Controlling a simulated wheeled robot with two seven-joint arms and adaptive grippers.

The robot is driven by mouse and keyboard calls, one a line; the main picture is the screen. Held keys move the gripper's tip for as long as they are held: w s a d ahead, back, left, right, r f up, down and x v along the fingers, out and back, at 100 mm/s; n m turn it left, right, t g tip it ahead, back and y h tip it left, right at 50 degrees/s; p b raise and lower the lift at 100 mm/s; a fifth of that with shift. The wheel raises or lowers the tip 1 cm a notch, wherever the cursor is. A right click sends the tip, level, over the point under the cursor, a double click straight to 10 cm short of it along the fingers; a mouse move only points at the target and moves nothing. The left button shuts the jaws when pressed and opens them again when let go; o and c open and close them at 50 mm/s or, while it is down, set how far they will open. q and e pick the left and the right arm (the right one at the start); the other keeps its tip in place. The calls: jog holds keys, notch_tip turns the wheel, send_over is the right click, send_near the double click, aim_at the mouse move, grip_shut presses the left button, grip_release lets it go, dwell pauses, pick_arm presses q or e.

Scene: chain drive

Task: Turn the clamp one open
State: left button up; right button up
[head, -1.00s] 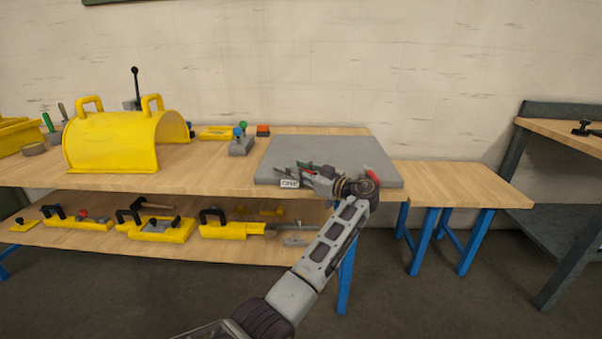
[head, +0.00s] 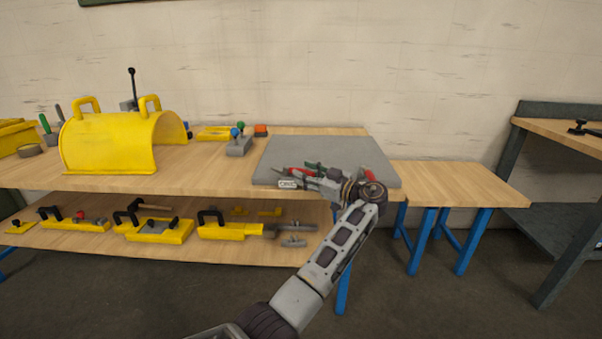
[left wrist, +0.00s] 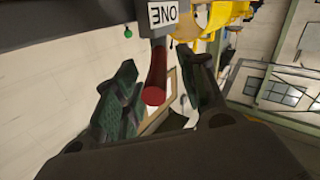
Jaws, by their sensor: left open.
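Clamp one has a white label reading ONE (left wrist: 163,14) and a red handle (left wrist: 156,75) in the left wrist view. The label (head: 288,184) also shows at the front edge of the grey plate (head: 335,150) in the head view. My left gripper (left wrist: 160,95) is open, with one dark green finger on each side of the handle. The handle's end lies between the fingers, and I see no firm contact. In the head view my left gripper (head: 308,176) partly hides the clamp. My right gripper is not in view.
The plate lies on a wooden bench (head: 220,175). A yellow arched cover (head: 110,143) stands at the left. Small parts with blue and green knobs (head: 238,143) sit left of the plate. Yellow tools (head: 155,230) lie on the lower shelf. A lower wooden table (head: 460,182) at the right is bare.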

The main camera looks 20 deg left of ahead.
pick_arm(q)
jog(key=shift+v, duration=2.25)
